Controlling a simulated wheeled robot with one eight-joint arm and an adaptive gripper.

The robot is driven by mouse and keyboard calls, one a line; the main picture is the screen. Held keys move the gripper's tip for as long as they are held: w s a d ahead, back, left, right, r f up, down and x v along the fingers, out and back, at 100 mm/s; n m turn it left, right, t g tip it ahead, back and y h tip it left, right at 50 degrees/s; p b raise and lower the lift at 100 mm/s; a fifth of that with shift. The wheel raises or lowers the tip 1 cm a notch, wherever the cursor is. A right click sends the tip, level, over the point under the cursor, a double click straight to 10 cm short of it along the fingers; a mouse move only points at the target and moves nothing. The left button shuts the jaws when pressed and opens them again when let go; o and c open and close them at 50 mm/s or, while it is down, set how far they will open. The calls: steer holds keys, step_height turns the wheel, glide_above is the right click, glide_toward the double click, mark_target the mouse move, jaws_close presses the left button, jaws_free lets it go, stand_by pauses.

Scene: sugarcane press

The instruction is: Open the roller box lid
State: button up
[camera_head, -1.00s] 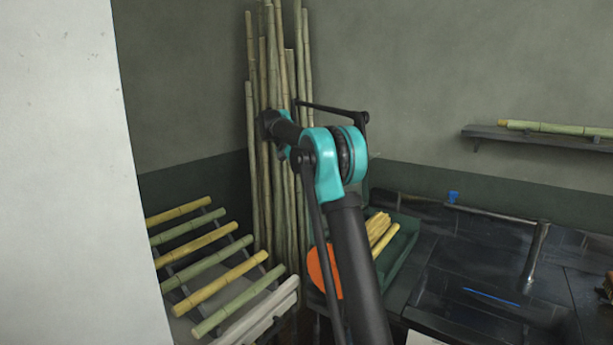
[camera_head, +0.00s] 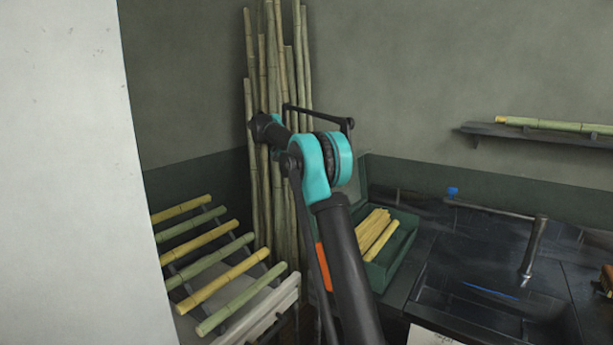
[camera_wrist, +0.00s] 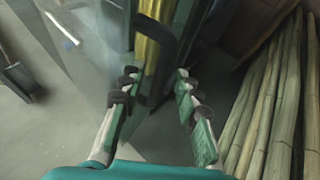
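My gripper (camera_wrist: 156,82) is open in the wrist view, its two green-padded fingers apart. A dark curved bar (camera_wrist: 160,55), like a handle, shows between and just beyond the fingertips; I cannot tell whether it touches them. A yellow strip, seemingly cane, stands behind it. A pale see-through surface lies left of the fingers. In the head view my arm hides the gripper. A green box (camera_head: 402,252) holding yellow cane pieces (camera_head: 374,234) sits right of my arm. A greenish panel (camera_head: 358,178) rises behind it. I cannot tell for certain which part is the roller box lid.
Tall bamboo poles (camera_head: 275,60) stand in the corner, and lie close at the right in the wrist view (camera_wrist: 265,110). A rack of canes (camera_head: 215,262) is at the lower left. A dark sink counter (camera_head: 480,255) is right. A white wall edge (camera_head: 70,170) blocks the far left.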

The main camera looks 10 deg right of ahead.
steer(key=v, duration=1.2)
stand_by(0.5)
